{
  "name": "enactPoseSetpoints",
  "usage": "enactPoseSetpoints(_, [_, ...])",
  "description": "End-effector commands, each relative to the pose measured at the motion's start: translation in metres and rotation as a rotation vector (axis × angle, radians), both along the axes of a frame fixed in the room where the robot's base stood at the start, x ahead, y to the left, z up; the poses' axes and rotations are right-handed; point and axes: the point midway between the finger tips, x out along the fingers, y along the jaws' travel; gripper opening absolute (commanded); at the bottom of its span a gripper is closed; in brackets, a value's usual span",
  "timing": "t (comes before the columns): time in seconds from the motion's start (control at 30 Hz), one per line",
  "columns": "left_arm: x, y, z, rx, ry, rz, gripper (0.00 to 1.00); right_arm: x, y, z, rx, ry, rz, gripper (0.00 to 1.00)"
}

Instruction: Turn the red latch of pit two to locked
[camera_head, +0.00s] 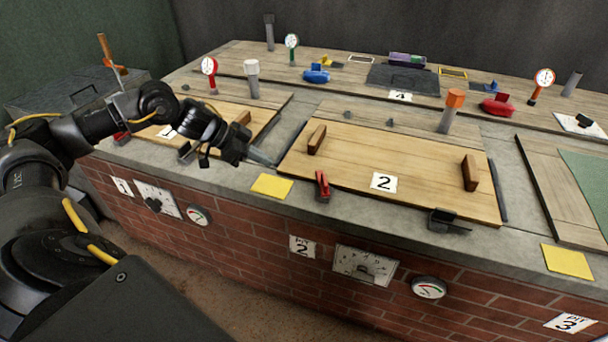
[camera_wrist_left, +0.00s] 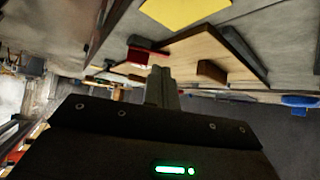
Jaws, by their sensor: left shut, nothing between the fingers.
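The red latch of pit two (camera_head: 322,185) stands at the front left edge of the wooden lid marked 2 (camera_head: 400,160). My left gripper (camera_head: 262,157) is shut and empty, to the left of that lid and apart from the latch, over the grey strip between lids one and two. In the left wrist view the shut fingers (camera_wrist_left: 160,85) point away from the camera. A red latch (camera_wrist_left: 137,55) shows there beside a wooden lid (camera_wrist_left: 190,55); I cannot tell which pit it belongs to. My right gripper is not in view.
Wooden handles (camera_head: 316,139) and (camera_head: 470,172) stand up from lid two. A black latch (camera_head: 448,220) sits at its front right. A yellow pad (camera_head: 272,186) lies in front of my left gripper. A white-capped post (camera_head: 252,78) and an orange-capped post (camera_head: 452,110) rise behind.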

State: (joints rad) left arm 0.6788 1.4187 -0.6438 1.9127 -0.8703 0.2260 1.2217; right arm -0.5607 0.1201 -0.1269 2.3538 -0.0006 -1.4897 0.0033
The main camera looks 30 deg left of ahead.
Motion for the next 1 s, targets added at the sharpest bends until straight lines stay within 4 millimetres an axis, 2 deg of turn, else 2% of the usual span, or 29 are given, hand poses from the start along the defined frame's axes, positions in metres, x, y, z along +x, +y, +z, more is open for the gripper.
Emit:
enactPoseSetpoints(0.27, [0.011, -0.013, -0.014, -0.004, 0.0, -0.002, 0.0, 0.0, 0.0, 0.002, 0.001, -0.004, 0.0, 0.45])
enactPoseSetpoints(0.67, [0.05, -0.057, -0.068, -0.002, 0.001, -0.002, 0.0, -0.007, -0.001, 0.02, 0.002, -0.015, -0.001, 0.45])
enactPoseSetpoints(0.8, [0.065, -0.072, -0.067, -0.001, -0.001, -0.003, 0.0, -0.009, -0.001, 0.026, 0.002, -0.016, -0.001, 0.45])
enactPoseSetpoints(1.0, [0.075, -0.083, -0.067, 0.0, -0.001, -0.001, 0.0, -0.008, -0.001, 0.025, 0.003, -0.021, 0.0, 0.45])
